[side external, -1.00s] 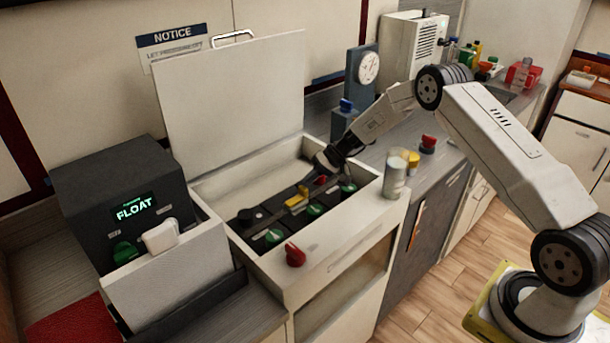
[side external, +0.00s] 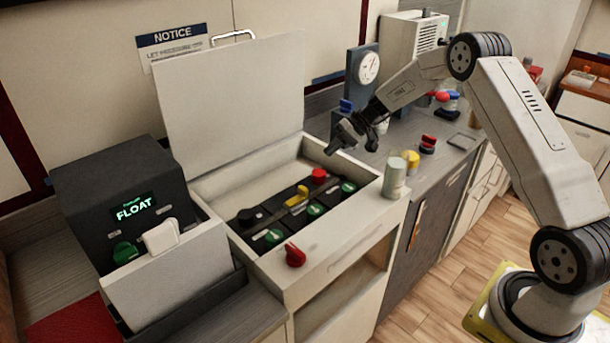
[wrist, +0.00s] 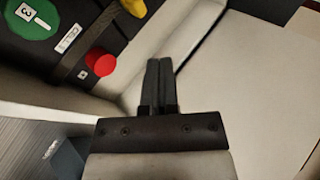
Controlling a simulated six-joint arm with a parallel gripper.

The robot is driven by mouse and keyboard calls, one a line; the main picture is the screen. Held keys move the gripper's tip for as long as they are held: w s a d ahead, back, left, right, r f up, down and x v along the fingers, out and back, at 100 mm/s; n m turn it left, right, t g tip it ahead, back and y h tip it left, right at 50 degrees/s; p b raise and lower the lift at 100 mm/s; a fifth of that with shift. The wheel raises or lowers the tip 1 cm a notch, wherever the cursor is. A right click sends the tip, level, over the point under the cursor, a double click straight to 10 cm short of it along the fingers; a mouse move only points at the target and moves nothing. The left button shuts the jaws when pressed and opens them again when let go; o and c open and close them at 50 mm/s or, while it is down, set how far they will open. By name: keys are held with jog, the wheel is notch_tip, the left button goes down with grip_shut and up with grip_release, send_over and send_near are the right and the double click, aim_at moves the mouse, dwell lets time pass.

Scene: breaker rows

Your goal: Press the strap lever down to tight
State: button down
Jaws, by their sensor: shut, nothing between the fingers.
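The open white box (side external: 350,228) holds a row of dark cells with round green caps (side external: 314,209). A yellow lever-like piece (side external: 296,199) lies over the dark strap area in the middle; I take it to be the strap lever. Whether it is fully down is too small to tell. Its yellow edge shows at the top of the wrist view (wrist: 135,7). A red cap (side external: 318,175) stands behind it, also in the wrist view (wrist: 100,62). My gripper (side external: 332,151) is shut and empty, above the box's back right corner, apart from the lever and red cap.
The raised white lid (side external: 235,105) stands behind the box. A red knob (side external: 295,255) sits on its front rim and a pale cylinder (side external: 395,177) at its right corner. A dark unit reading FLOAT (side external: 130,205) stands left. A gauge (side external: 366,68) stands behind my gripper.

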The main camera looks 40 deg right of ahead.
jog(key=shift+v, duration=1)
jog(key=s+a+n+h, duration=0.1)
jog(key=s+a+h, duration=0.1)
jog(key=s+a, duration=0.3)
jog(key=s+a+r+n+g+h, duration=0.1)
jog(key=s+a+h, duration=0.2)
jog(key=s, duration=0.9)
jog(key=s+a+n+g+h, duration=0.1)
jog(key=s+a+h, duration=0.2)
jog(key=s+a, duration=0.3)
jog(key=s, duration=0.3)
jog(key=shift+s+a+r+n, duration=0.25)
jog(key=shift+a+r+n, duration=0.05)
jog(key=shift+a, duration=0.05)
